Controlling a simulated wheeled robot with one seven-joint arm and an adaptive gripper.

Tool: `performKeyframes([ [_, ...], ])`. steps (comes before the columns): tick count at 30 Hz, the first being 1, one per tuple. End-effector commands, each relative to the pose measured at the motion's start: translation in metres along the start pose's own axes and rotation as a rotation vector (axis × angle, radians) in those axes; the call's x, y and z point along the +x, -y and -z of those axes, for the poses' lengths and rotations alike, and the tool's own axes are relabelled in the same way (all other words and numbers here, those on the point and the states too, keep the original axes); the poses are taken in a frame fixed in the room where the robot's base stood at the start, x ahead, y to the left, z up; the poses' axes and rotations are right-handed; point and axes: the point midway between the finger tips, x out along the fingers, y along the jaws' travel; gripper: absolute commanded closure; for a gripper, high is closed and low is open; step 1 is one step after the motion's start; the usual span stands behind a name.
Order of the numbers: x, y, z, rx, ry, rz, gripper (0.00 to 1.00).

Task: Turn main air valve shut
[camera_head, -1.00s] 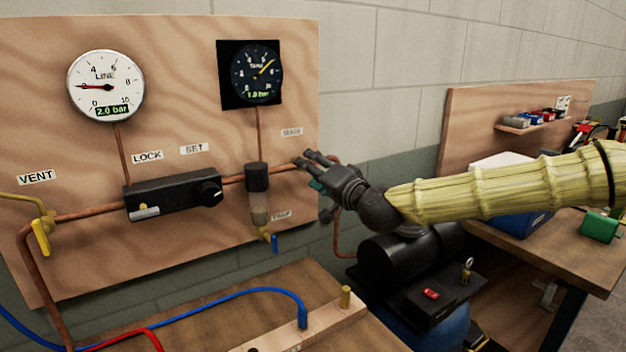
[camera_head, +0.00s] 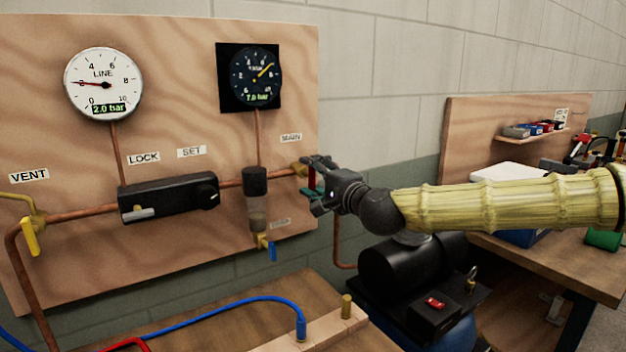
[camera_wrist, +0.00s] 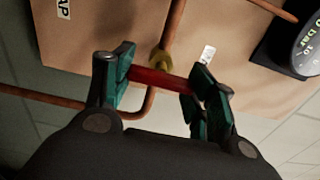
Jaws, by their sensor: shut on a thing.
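The main air valve is a brass body (camera_head: 298,169) on the copper pipe under the MAIN label (camera_head: 291,138), at the right edge of the wooden panel. Its red handle (camera_wrist: 160,81) shows in the wrist view, lying across between the green finger pads. My gripper (camera_head: 314,178) is at the valve and shut on this handle; it also shows in the wrist view (camera_wrist: 160,85). In the head view the fingers mostly hide the handle. The brass valve body (camera_wrist: 161,60) is just beyond the handle in the wrist view.
The LINE gauge (camera_head: 103,83) reads 2.0 bar and the dark tank gauge (camera_head: 255,75) about 7.0 bar. A regulator (camera_head: 168,197) and a filter bowl (camera_head: 256,215) sit left of the valve. A black compressor (camera_head: 410,268) stands below my arm.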

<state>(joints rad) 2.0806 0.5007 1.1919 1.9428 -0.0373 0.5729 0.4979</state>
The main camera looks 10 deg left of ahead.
Motion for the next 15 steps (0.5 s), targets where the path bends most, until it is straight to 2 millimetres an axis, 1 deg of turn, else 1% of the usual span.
performKeyframes([
  [1,-0.0002,-0.0033,-0.0017,0.005,0.004,-0.005,0.68],
  [11,-0.0001,-0.0030,-0.0017,0.007,0.003,-0.004,0.68],
  [12,-0.0001,-0.0029,-0.0017,0.007,0.003,-0.004,0.42],
  [14,-0.0001,-0.0028,-0.0016,0.006,0.003,-0.004,0.31],
  [15,0.0000,-0.0025,-0.0014,0.006,0.003,-0.004,0.24],
])
